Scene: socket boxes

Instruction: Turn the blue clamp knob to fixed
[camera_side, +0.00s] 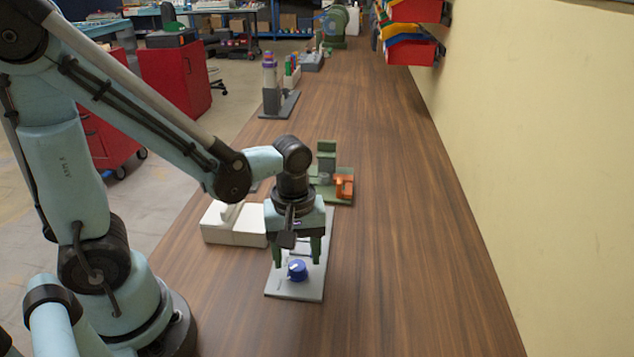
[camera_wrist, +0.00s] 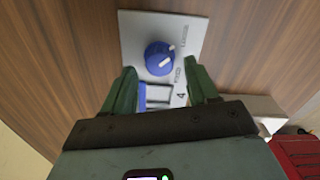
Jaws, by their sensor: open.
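The blue clamp knob (camera_side: 297,270) sits on a light grey plate (camera_side: 312,288) on the wooden bench. In the wrist view the knob (camera_wrist: 159,58) has a white pointer mark on its top, and the plate (camera_wrist: 135,22) carries small lettering beside it, too small to read surely. My gripper (camera_side: 297,262) hangs over the plate with green fingers pointing down. In the wrist view my gripper (camera_wrist: 163,78) is open, its fingertips apart on either side, just short of the knob. Another blue and white part (camera_wrist: 157,97) on the plate shows between the fingers.
A white box (camera_side: 234,224) stands left of the plate. A green fixture with an orange part (camera_side: 343,187) stands behind it. Further back are a grey stand (camera_side: 272,90) and red bins (camera_side: 410,52) on the wall. The bench to the right is clear.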

